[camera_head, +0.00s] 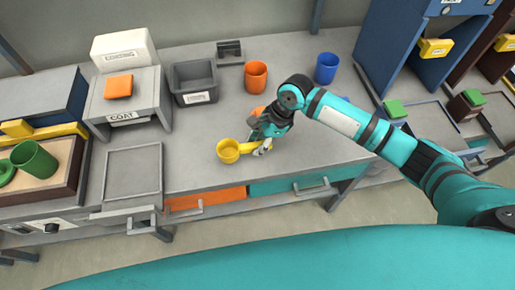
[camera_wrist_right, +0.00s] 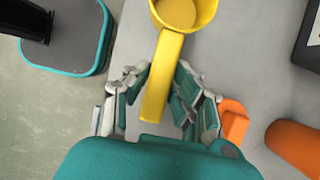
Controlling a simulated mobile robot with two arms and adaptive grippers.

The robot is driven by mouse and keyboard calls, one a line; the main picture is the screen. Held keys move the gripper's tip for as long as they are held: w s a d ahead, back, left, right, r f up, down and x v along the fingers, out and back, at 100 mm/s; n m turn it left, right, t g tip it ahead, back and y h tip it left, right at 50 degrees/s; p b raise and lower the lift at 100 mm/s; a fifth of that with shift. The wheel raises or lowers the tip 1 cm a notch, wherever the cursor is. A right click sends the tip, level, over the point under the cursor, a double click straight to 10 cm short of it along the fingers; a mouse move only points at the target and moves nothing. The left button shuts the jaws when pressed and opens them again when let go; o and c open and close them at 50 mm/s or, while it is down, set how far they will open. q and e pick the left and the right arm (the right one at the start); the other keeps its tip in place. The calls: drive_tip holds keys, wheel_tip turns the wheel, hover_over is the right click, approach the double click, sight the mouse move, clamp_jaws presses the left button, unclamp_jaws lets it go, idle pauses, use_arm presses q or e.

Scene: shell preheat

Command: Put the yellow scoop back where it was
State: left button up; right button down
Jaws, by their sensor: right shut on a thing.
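The yellow scoop (camera_head: 228,151) is near the front edge of the grey workbench in the head view, its cup to the left of my right gripper (camera_head: 262,146). In the right wrist view the scoop's cup (camera_wrist_right: 186,12) is at the top and its handle runs down between the fingers of my right gripper (camera_wrist_right: 160,88). My right gripper is shut on the handle. Whether the scoop touches the bench is hard to tell. My left gripper is not in view.
An orange cup (camera_head: 256,76), a blue cup (camera_head: 326,68) and a grey bin (camera_head: 194,82) stand behind on the bench. A small rack (camera_head: 230,52) stands at the back. The COAT box (camera_head: 152,102) is at left. Bare bench (camera_head: 195,135) lies left of the scoop.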

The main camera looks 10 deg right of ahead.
sight(258, 157)
drive_tip(key=shift+f, duration=1.7)
drive_tip(key=c, duration=1.1)
unclamp_jaws()
drive_tip(key=shift+f, duration=0.1)
drive_tip(key=v, duration=1.2)
